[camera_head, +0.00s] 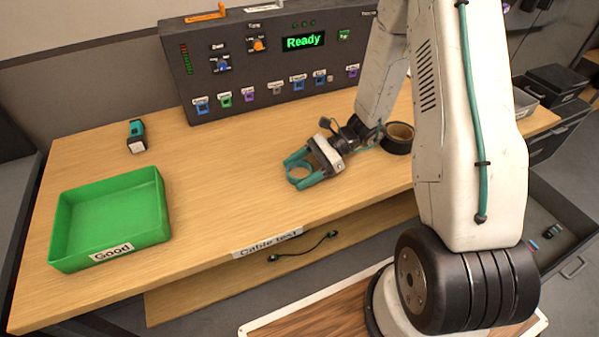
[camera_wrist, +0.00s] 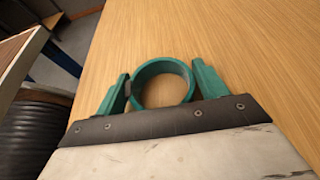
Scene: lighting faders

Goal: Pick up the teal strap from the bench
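The teal strap is a round ring with a small dark piece on its left side; it shows in the wrist view (camera_wrist: 186,88) and in the head view (camera_head: 291,178), above the bench. My gripper (camera_head: 297,170) has teal fingers on both sides of the ring, and its jaw also shows in the wrist view (camera_wrist: 163,80). The left finger meets the dark piece and the right finger meets the ring's right side, with no clear gap. Whether the strap rests on the bench (camera_head: 225,190) or hangs just above it, I cannot tell.
A green tray labelled "Good" (camera_head: 116,249) stands empty at the left. A teal and black device (camera_head: 136,136) lies behind it. A dark tape roll (camera_head: 397,138) lies right of my gripper. A control panel reading "Ready" (camera_head: 262,75) lines the back. The bench's middle is clear.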

